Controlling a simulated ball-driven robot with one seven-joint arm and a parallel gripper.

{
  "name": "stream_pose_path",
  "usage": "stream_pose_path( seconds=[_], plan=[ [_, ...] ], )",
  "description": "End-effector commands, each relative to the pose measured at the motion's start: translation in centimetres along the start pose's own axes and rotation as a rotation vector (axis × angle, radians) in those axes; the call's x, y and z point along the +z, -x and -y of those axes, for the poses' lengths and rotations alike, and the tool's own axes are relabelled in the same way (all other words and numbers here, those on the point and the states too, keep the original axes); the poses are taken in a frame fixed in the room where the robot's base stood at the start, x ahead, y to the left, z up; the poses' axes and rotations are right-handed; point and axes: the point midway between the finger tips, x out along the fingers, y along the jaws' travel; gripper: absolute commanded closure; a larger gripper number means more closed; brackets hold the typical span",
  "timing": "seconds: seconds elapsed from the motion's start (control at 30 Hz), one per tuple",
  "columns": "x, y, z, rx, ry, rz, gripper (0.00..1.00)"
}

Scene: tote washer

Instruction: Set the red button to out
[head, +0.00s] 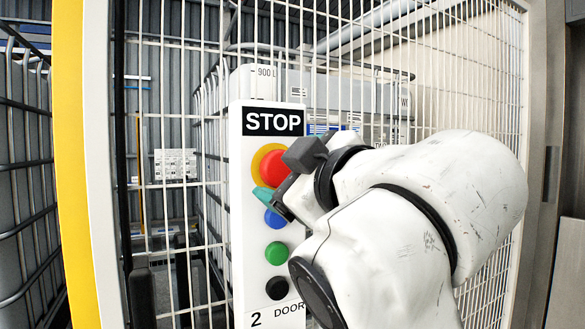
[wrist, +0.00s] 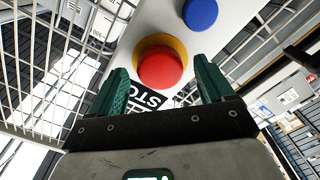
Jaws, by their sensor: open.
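The red button (head: 273,167) is a round red cap on a yellow-orange ring, on a white panel below a black STOP sign (head: 273,122). In the wrist view the red button (wrist: 160,70) stands proud of its yellow ring, between and beyond my two green fingertips. My gripper (head: 268,202) is at the panel, just below and in front of the button, and covers part of its lower right side. In the wrist view my gripper (wrist: 165,80) is open and empty, with a finger on each side of the button. I cannot tell whether they touch it.
Below the red button are a blue button (head: 274,219), a green button (head: 276,253) and a black button (head: 277,288) on the same panel (head: 243,240). A white wire mesh fence (head: 450,70) stands behind. A yellow post (head: 70,160) is at the left.

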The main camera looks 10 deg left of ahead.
Motion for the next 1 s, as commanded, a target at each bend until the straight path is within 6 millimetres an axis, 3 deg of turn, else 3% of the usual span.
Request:
stream_pose_path(
  seconds=[0.37, 1.0],
  plan=[
    [0.00, -0.61, 0.01, 0.001, 0.000, -0.001, 0.19],
    [0.03, -0.59, 0.04, 0.000, 0.000, 0.000, 0.79]
  ],
)
